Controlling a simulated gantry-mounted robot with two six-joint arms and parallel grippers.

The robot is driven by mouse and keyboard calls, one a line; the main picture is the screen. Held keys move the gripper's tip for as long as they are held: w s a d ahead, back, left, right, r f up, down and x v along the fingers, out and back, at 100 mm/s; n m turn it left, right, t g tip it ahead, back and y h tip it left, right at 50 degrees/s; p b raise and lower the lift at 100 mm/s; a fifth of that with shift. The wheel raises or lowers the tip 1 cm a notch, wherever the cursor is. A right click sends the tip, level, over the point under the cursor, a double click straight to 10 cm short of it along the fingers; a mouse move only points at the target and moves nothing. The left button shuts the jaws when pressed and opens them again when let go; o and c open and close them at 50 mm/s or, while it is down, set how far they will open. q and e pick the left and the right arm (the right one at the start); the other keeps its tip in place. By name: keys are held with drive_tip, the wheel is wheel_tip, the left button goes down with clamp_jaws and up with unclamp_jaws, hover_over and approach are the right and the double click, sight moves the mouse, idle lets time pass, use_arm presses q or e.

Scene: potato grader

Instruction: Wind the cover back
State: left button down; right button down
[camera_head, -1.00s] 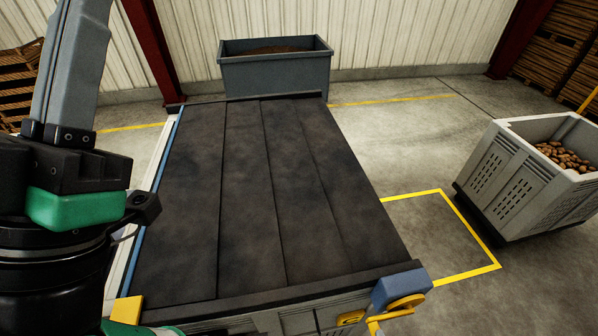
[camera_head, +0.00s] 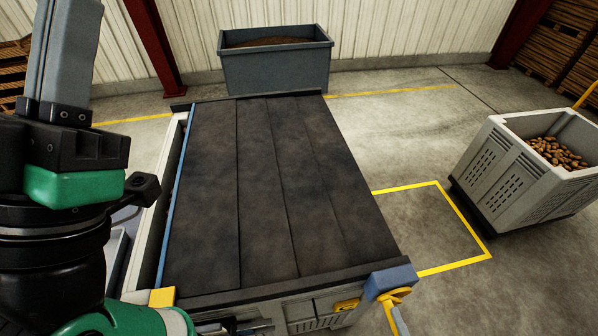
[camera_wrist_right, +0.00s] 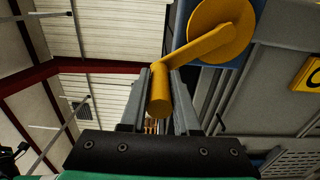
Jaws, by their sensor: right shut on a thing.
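The dark cover (camera_head: 275,190) lies in flat panels over most of the large box. A blue bar (camera_head: 176,200) runs along its left edge. The yellow crank (camera_head: 392,296) is at the box's front right corner, on a blue housing (camera_head: 391,279). In the right wrist view, the crank's handle (camera_wrist_right: 159,92) is between the fingers of my right gripper (camera_wrist_right: 158,105), which is shut on it. An arm of mine fills the left of the head view. A partly cut-off gripper part shows at the bottom edge; its jaws cannot be made out.
A grey bin (camera_head: 276,68) stands behind the box by the wall. A pale crate (camera_head: 505,185) holding potatoes stands to the right. Yellow floor lines (camera_head: 437,205) mark an open patch between the box and this crate. Stacked pallets (camera_head: 555,58) stand at the back right.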

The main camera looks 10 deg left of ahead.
use_arm(q)
drive_tip(key=shift+d+r+p, duration=0.1)
drive_tip(key=shift+r+p, duration=0.25)
drive_tip(key=shift+r, duration=0.4)
use_arm(e)
drive_tip(key=w+d+r, duration=0.1)
drive_tip(key=w+d, duration=0.1)
drive_tip(key=d, duration=0.3)
drive_tip(key=shift+w+d+r, duration=0.15)
drive_tip(key=shift+w+r, duration=0.05)
drive_tip(key=shift+r, duration=0.1)
